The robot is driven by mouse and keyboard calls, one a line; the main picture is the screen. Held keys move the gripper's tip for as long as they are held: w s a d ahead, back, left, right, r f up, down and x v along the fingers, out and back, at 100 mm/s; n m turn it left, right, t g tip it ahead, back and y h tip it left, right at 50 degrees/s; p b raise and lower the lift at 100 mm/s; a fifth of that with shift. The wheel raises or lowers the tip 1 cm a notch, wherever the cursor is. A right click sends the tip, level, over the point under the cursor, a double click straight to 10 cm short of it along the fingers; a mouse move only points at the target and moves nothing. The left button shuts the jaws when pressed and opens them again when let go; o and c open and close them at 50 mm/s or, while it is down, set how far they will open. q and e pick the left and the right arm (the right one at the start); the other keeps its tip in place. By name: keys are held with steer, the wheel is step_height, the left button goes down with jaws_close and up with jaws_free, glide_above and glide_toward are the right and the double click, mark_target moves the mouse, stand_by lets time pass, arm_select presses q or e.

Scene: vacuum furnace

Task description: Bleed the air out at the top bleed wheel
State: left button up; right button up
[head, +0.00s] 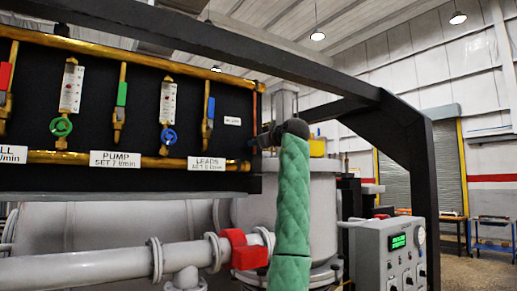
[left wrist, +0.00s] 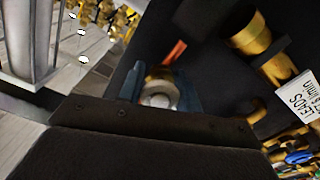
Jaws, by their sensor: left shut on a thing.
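My left arm in its green quilted sleeve rises in front of the panel in the head view. Its gripper (head: 264,138) is at the panel's right end, beside a small white label (head: 232,121) too small to read. In the left wrist view the two blue-grey fingers of the gripper (left wrist: 160,94) sit on either side of the bleed wheel (left wrist: 160,88), a round brass part with a pale centre, and are shut on it. In the head view the wheel is hidden behind the gripper and wrist. My right gripper is out of view.
The black panel carries brass pipes, a green wheel (head: 61,127), a blue wheel (head: 168,137) and coloured lever handles. A black frame beam (head: 300,70) crosses above my arm. A grey control box (head: 390,255) stands at lower right; a grey pipe with a red clamp (head: 244,250) lies below.

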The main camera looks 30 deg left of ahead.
arm_select(q)
steer(key=shift+n+b, duration=0.7)
steer(key=shift+n, duration=2.6)
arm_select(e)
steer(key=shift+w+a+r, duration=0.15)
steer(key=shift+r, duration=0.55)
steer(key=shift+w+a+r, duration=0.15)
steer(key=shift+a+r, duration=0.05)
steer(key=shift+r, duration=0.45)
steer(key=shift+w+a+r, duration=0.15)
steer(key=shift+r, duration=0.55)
arm_select(q)
steer(key=shift+f, duration=0.1)
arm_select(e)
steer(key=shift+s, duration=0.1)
arm_select(q)
steer(key=o, duration=1)
steer(key=shift+d, duration=0.1)
